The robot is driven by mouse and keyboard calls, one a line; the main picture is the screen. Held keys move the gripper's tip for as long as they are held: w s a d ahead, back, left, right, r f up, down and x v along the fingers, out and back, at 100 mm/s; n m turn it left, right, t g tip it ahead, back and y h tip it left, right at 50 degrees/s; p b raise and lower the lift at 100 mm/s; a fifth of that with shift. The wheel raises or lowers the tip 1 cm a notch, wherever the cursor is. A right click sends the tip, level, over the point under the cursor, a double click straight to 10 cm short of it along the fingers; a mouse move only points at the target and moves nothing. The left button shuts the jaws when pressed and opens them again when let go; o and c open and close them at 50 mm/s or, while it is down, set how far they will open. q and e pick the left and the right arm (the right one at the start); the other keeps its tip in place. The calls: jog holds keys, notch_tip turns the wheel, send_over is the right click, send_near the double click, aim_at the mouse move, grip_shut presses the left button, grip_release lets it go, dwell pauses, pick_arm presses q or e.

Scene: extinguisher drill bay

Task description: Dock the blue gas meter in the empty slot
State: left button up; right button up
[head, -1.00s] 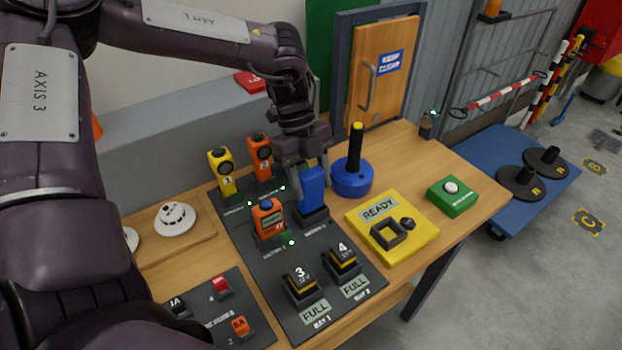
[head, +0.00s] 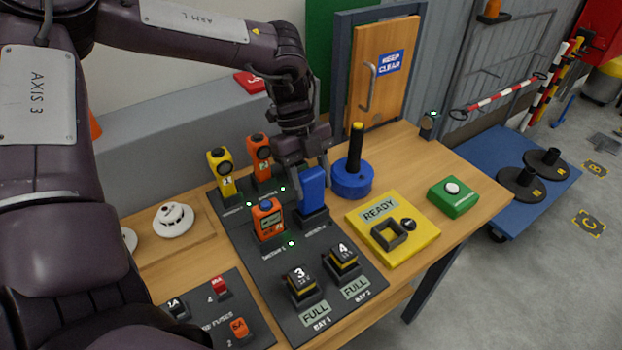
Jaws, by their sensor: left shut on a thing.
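The blue gas meter (head: 313,186) stands upright at the right-hand dock of the front meter row on the dark charging board (head: 262,268). Its lower end meets the black holder (head: 314,216); I cannot tell whether it is fully seated. My left gripper (head: 308,168) comes down from above and is shut on the meter's upper part, hiding some of its top. An orange meter (head: 268,220) fills the dock to its left, beside a lit green light. My right gripper is not in view.
A yellow meter (head: 222,174) and another orange one (head: 261,157) stand behind. A blue round base with a black post (head: 352,180) is close right of the gripper. A yellow READY plate (head: 412,240) and green button box (head: 453,197) lie further right.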

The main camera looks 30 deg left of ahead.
aim_at(315, 204)
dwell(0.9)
pick_arm(q)
jog(key=shift+b, duration=0.5)
jog(key=shift+f+b, duration=0.3)
dwell(0.6)
jog(key=shift+f+b, duration=1.3)
jog(key=shift+f, duration=0.1)
dwell(0.5)
jog(key=o, duration=1.5)
jog(key=shift+r, duration=0.15)
